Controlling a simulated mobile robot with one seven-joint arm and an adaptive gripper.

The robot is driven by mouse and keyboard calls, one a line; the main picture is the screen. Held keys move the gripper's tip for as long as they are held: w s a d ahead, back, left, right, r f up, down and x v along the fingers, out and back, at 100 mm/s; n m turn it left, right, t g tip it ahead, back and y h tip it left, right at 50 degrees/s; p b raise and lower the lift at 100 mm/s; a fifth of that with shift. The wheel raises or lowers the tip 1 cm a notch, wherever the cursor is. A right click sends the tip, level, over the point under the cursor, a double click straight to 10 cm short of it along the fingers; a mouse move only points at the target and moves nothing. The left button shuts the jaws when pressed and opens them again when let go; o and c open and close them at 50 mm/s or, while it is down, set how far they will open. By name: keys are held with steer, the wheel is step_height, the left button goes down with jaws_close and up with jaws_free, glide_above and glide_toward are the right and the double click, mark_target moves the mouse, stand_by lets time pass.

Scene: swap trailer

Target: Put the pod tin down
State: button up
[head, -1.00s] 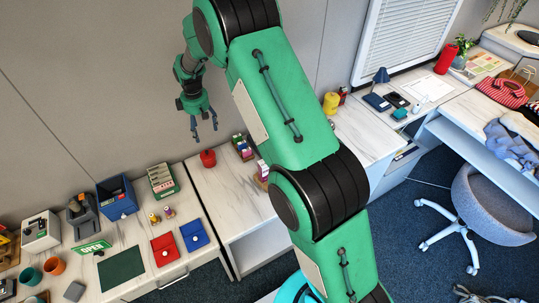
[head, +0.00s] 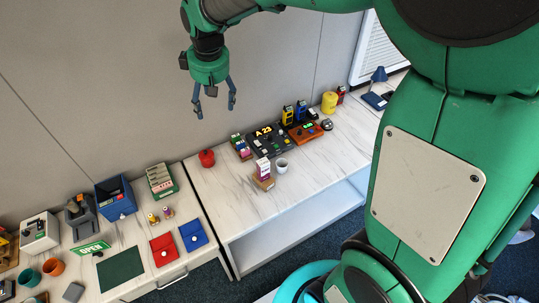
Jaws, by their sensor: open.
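My gripper (head: 215,108) is open, its two fingers pointing down with nothing between them. It hangs in the air in front of the wall, above the left part of the marble-topped counter. No thing is clearly marked as the pod tin. A yellow rounded canister (head: 329,102) stands upright at the back of the counter, well right of my gripper. A small red container (head: 341,94) is just behind it, partly hidden. A rounded red object (head: 207,158) sits on the counter below my gripper, too small to identify.
The left desk holds a blue bin (head: 116,197) and pouches (head: 193,235).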

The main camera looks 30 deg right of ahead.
steer(key=s+r+m+t, duration=0.1)
steer(key=s+r+m, duration=0.1)
steer(key=s, duration=1.3)
steer(key=s+d+r+m+t, duration=0.1)
steer(key=s+r+m, duration=0.2)
steer(key=s, duration=1.3)
steer(key=shift+d+r+t, duration=0.2)
steer(key=shift+r+t, duration=0.15)
steer(key=shift+t, duration=0.05)
step_height(320, 180, down, 4)
steer(key=b, duration=0.3)
steer(key=shift+r, duration=0.25)
